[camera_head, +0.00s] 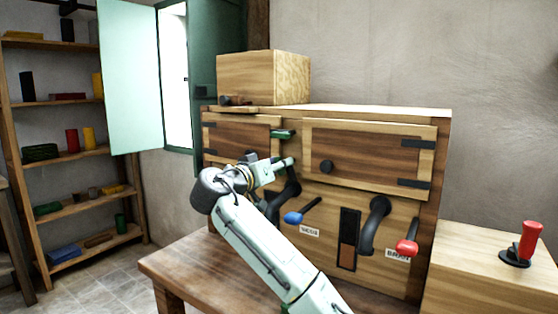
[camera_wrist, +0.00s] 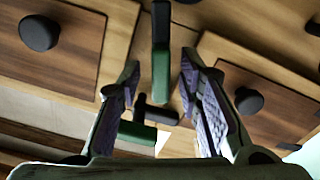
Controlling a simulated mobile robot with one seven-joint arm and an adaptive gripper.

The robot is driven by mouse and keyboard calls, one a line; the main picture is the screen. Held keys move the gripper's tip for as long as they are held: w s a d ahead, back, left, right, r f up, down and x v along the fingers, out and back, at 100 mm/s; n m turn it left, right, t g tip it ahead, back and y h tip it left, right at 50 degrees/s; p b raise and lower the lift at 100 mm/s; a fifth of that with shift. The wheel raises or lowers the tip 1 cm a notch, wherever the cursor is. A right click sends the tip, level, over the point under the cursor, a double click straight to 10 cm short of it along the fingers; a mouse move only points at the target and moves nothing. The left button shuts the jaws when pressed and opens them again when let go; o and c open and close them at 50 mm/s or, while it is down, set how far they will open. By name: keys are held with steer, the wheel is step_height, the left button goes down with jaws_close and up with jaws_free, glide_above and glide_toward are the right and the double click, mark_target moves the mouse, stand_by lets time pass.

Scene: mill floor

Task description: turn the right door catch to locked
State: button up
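A wooden cabinet stands ahead with a left door (camera_head: 235,138) and a right door (camera_head: 365,155), both flush with its front. A black catch with a green grip (camera_head: 282,134) lies level between the doors, near their top. It also shows in the wrist view (camera_wrist: 136,132). A second green-gripped catch (camera_wrist: 160,72) stands upright in the wrist view, between my fingers; my arm hides it in the head view. I cannot tell which catch belongs to the right door. My gripper (camera_wrist: 159,60) is open around the upright catch, with visible gaps on both sides.
Round dark knobs sit on the right door (camera_head: 326,166) and left door (camera_wrist: 248,100). Below are a blue-gripped lever (camera_head: 295,217) and a red-gripped lever (camera_head: 406,247). A wooden box (camera_head: 262,78) sits on top. A red-handled stick (camera_head: 529,240) stands at right.

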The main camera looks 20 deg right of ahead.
steer(key=shift+w+d, duration=0.2)
steer(key=shift+c, duration=0.5)
jaws_close()
